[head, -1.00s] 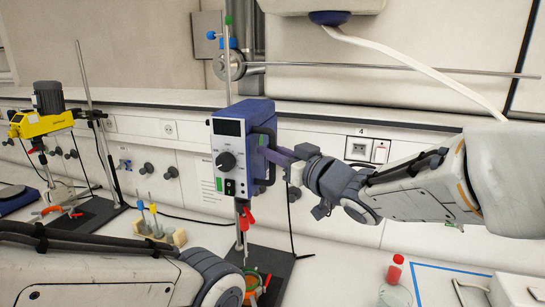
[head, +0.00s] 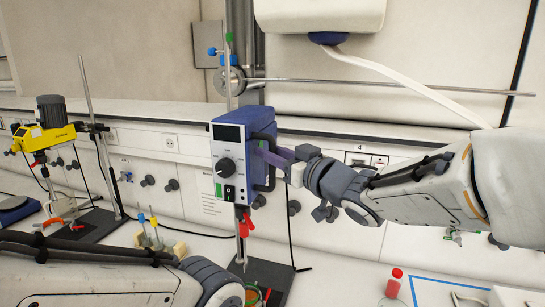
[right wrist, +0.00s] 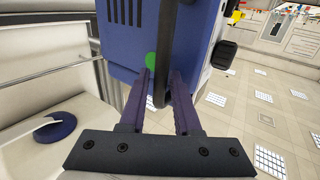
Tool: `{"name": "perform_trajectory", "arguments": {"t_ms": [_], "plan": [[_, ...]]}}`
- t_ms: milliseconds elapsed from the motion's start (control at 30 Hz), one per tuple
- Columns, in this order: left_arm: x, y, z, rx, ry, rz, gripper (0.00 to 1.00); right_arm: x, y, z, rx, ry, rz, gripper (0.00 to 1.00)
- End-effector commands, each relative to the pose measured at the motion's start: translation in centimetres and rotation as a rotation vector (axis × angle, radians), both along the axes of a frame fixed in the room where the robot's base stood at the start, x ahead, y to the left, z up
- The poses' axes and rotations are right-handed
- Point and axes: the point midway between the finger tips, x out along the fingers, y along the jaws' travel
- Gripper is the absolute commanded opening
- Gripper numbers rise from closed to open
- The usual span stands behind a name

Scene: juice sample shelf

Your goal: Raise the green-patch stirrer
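The blue stirrer (head: 230,160) with a dial and a small green patch (head: 219,190) on its front hangs upright on a metal stand rod (head: 229,75). Its thin shaft (head: 244,250) points down above the black stand base (head: 272,275). My right gripper (head: 268,155) reaches in from the right with purple fingers around the stirrer's black side handle. In the right wrist view, the handle (right wrist: 162,75) runs between the two fingers (right wrist: 160,85), close to both. A green knob (right wrist: 152,60) shows behind them. My left forearm is at lower left; its gripper is out of frame.
A yellow stirrer (head: 42,138) stands on another stand at left. A rack with coloured tools (head: 150,238) is between the stands. An orange-rimmed vessel (head: 252,296) is below the blue stirrer. A horizontal bar (head: 400,85) crosses behind.

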Motion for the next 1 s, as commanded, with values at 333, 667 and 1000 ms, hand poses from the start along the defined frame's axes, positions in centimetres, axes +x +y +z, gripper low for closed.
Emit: {"name": "perform_trajectory", "arguments": {"t_ms": [333, 667, 1000], "plan": [[0.0, 0.0, -0.4, 0.000, 0.000, 0.000, 0.50, -0.6, -0.6, -0.6, -0.005, 0.008, -0.002, 0.31], [0.0, 0.0, -1.8, 0.000, 0.000, 0.003, 0.50, -5.5, -4.6, -0.5, -0.004, 0.002, -0.006, 0.31], [0.0, 0.0, 0.1, 0.000, 0.000, 0.000, 0.50, -8.2, -6.5, -0.2, -0.004, 0.006, -0.001, 0.31]]}}
